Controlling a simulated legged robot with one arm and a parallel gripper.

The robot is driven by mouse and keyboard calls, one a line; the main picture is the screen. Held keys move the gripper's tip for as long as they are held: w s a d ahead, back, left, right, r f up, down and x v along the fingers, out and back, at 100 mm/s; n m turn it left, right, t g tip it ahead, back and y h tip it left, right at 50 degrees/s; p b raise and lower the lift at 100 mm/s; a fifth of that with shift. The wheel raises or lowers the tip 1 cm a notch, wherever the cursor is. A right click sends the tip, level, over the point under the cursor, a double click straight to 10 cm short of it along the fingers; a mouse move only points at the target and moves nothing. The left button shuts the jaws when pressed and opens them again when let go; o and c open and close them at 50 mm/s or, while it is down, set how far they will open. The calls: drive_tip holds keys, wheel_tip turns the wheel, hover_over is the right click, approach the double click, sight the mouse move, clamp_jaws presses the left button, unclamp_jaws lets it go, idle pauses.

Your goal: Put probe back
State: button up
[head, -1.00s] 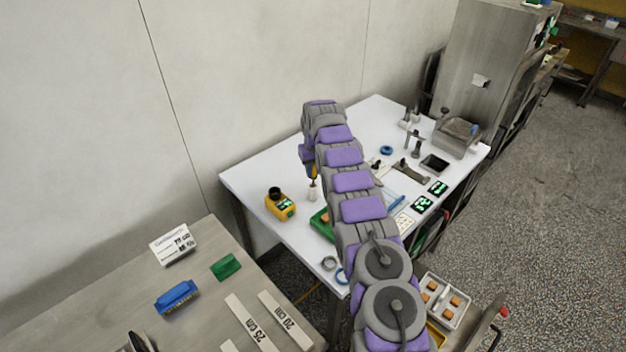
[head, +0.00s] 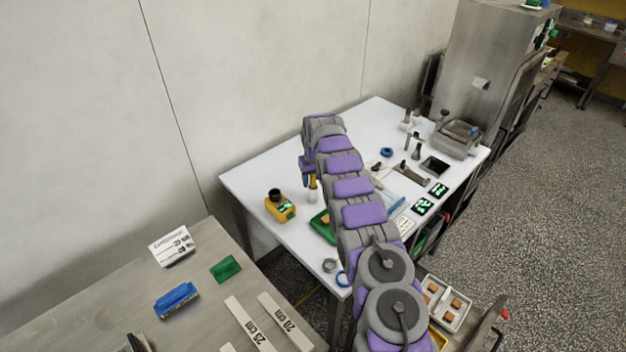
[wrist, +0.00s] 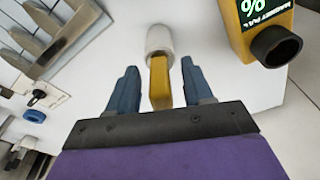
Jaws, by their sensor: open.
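The probe's yellow handle (wrist: 159,85) shows between my gripper's blue fingers in the wrist view. My gripper (wrist: 159,68) is open, with a finger on either side of the handle and visible gaps. A white cylinder (wrist: 159,40) is at the handle's far end; I cannot tell whether it is part of the probe or a holder. In the head view the white cylinder (head: 313,196) is on the white table, below my gripper (head: 311,180). The yellow meter (head: 283,208) stands left of it, with a black round cup (wrist: 276,46) and a lit display.
The white table (head: 255,178) also holds a green tray (head: 321,226), a blue ring (head: 386,152), black displays (head: 423,205) and a grey machine (head: 455,140). The wall stands close behind.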

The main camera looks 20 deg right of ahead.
drive_tip(key=shift+r, duration=0.1)
drive_tip(key=r, duration=0.7)
drive_tip(key=s+r+p, duration=0.1)
drive_tip(key=r, duration=0.2)
drive_tip(key=shift+s+r, duration=0.1)
drive_tip(key=shift+r, duration=0.15)
drive_tip(key=shift+s+r, duration=0.2)
drive_tip(key=shift+r, duration=0.5)
drive_tip(key=s+a+r+g, duration=0.1)
drive_tip(key=s+a+r, duration=0.3)
drive_tip(key=s+r, duration=0.55)
drive_tip(key=s+a+r+g, duration=0.1)
drive_tip(key=s+a+r, duration=0.45)
drive_tip(key=s, duration=0.75)
drive_tip(key=s+a+f, duration=0.2)
drive_tip(key=s+a, duration=0.1)
drive_tip(key=s, duration=1.4)
drive_tip(key=s+a+f+g, duration=0.1)
drive_tip(key=s+a+f, duration=0.1)
drive_tip(key=s, duration=1.6)
drive_tip(key=shift+s+a+f, duration=0.2)
drive_tip(key=shift+s+a, duration=0.05)
drive_tip(key=shift+a, duration=0.35)
